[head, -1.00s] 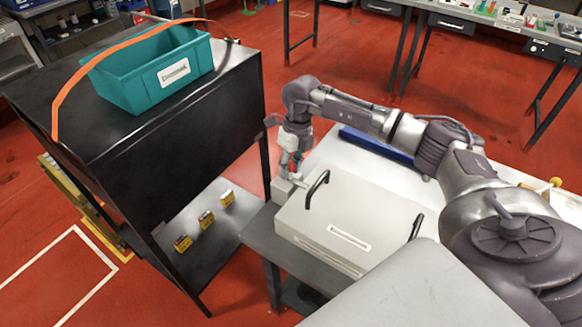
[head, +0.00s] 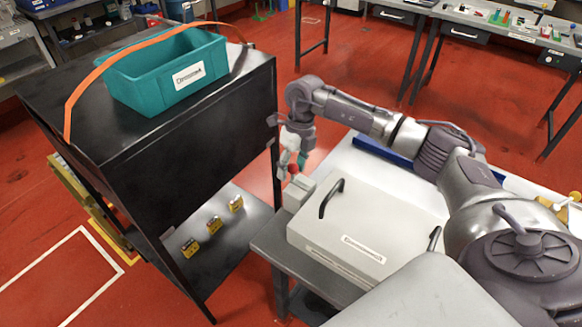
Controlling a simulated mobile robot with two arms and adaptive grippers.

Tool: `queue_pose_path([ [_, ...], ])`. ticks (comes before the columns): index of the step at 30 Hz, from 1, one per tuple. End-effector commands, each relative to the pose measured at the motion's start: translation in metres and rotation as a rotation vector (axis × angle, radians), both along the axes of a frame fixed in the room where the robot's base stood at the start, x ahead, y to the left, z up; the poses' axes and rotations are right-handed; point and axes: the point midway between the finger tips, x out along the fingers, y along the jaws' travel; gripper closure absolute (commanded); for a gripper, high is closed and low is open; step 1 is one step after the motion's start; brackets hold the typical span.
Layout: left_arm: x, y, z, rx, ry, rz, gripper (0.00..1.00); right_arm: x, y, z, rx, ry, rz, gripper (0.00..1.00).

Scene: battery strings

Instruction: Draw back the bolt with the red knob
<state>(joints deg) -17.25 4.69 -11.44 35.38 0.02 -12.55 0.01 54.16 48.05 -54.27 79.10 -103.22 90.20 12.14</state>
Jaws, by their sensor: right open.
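A red knob (head: 294,170) shows just above a small pale grey block (head: 298,193) at the back left corner of the white lidded case. My right gripper (head: 287,168) points down beside the knob, at its left and very close to it. It is open. Whether a finger touches the knob is too small to tell. The bolt's shaft cannot be made out. My left gripper is out of view.
The white case (head: 330,248) with two black handles stands on a grey table (head: 270,247). A black cabinet (head: 190,140) carrying a teal bin (head: 140,85) and an orange strap (head: 68,115) stands close on the left.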

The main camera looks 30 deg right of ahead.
Motion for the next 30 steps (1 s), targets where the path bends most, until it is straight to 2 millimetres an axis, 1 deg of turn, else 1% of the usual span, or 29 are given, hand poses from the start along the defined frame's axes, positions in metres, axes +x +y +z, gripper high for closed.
queue_pose_path([
  [5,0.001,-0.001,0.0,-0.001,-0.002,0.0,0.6,0.002,-0.005,0.027,-0.001,-0.005,-0.001,0.43],
  [12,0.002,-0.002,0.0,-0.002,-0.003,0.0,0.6,0.004,-0.014,0.078,0.0,-0.006,0.0,0.43],
  [16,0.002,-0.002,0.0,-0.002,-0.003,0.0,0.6,0.005,-0.017,0.099,0.0,-0.006,0.0,0.43],
  [21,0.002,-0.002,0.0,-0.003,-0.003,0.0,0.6,0.006,-0.02,0.114,0.001,-0.004,0.001,0.43],
  [30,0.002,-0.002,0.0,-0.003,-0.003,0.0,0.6,0.005,-0.02,0.116,0.001,-0.003,0.0,0.43],
])
